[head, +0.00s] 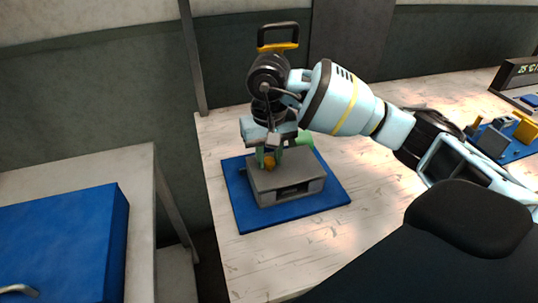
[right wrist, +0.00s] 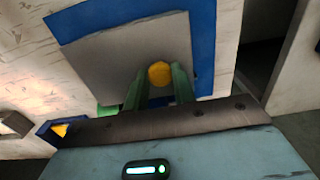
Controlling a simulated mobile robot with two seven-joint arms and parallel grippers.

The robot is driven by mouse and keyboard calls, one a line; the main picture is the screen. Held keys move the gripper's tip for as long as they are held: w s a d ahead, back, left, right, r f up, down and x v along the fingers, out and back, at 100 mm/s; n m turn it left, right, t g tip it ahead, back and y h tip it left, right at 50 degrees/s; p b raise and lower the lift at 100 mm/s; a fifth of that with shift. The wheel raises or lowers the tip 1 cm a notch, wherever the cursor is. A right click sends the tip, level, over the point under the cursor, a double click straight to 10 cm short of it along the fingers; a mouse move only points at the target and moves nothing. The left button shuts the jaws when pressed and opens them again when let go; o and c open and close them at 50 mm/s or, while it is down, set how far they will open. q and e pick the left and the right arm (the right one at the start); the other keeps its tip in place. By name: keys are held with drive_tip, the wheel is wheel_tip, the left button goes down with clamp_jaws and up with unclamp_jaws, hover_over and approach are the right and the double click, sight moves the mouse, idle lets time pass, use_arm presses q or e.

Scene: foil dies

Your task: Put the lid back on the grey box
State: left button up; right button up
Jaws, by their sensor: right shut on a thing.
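The grey box (head: 290,194) stands on a blue mat (head: 245,211) on the table; its front has a dark recess. The flat grey lid (right wrist: 105,62) has a yellow-orange knob, seen in the right wrist view (right wrist: 160,74) and the head view (head: 269,163). My right gripper (head: 268,157) points down over the box's back left part, its green fingers shut on the knob. The lid appears on or just over the box top; I cannot tell whether it is fully seated. My left gripper is out of view.
A green object (head: 304,139) is behind the box, partly hidden by my gripper. A blue board with small parts (head: 491,142) and a dark display unit (head: 517,74) are at the right. A blue case (head: 70,235) is on a separate surface at the left.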

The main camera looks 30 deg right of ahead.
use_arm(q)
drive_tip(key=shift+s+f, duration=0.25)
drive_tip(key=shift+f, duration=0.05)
use_arm(e)
drive_tip(key=shift+f, duration=0.2)
idle(0.8)
idle(0.4)
drive_tip(key=o, duration=1.5)
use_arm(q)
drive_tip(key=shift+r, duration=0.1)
use_arm(e)
drive_tip(key=shift+r, duration=0.15)
drive_tip(key=shift+r+p, duration=0.85)
drive_tip(key=shift+r, duration=2.55)
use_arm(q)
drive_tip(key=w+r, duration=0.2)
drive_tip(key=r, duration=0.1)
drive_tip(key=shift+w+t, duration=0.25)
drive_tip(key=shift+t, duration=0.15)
use_arm(e)
clamp_jaws()
